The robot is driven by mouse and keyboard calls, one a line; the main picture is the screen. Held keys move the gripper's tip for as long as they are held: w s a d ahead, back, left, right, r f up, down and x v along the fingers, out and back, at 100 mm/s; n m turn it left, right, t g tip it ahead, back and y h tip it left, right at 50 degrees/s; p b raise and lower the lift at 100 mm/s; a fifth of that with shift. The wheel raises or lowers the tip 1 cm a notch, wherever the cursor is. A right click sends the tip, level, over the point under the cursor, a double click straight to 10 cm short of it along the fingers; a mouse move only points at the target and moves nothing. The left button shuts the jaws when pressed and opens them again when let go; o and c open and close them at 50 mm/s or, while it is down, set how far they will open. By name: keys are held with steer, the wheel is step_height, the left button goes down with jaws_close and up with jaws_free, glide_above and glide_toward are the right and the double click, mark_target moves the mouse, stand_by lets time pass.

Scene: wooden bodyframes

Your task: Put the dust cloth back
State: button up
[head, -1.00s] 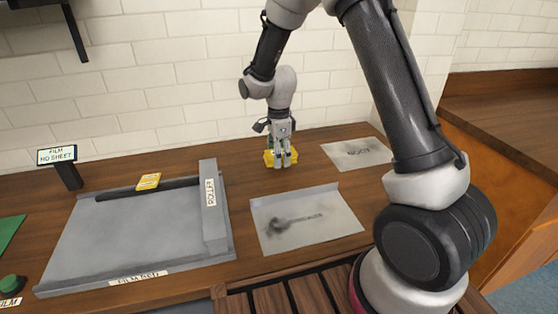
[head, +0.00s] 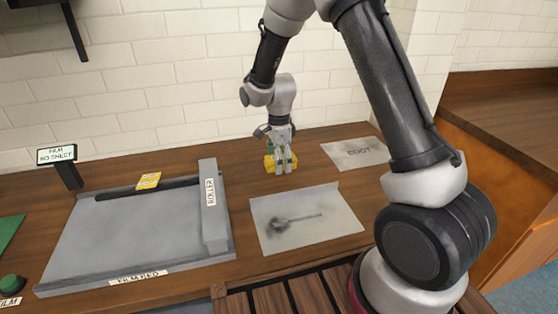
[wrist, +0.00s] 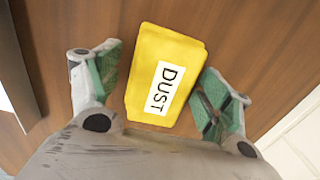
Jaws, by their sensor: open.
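The dust cloth is a folded yellow cloth (wrist: 165,55) with a white DUST label. In the wrist view it lies on the brown wooden surface between the two green-padded fingers of my gripper (wrist: 155,88). Both fingers are spread, with the cloth between them, near its sides; I cannot tell whether they touch it. In the head view the yellow cloth (head: 269,165) shows partly behind the fingers of my gripper (head: 281,170), on the counter near the wall.
A grey tray (head: 120,240) labelled film bed, with a grey bar (head: 211,200) labelled roller, stands to the left. A sheet with a dark smudge (head: 300,235) lies in front, and a SOOT sheet (head: 355,153) lies to the right. A sign (head: 57,154) stands at the back left.

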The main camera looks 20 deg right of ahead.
step_height(320, 180, up, 12)
steer(key=s+d+r+n+t, duration=0.1)
steer(key=s+d+r+n, duration=0.5)
steer(key=r, duration=0.3)
steer(key=s+d+r+n+t, duration=0.1)
steer(key=s+d+r+n, duration=0.1)
steer(key=s, duration=0.6)
steer(key=s+d+r+n+t, duration=0.1)
steer(key=s+d+r+n, duration=0.1)
steer(key=s+d+n, duration=0.2)
steer(key=s+d+r+n+t, duration=0.1)
steer(key=s+n, duration=0.5)
steer(key=s, duration=0.6)
steer(key=shift+d+r, duration=0.65)
steer(key=shift+d, duration=0.45)
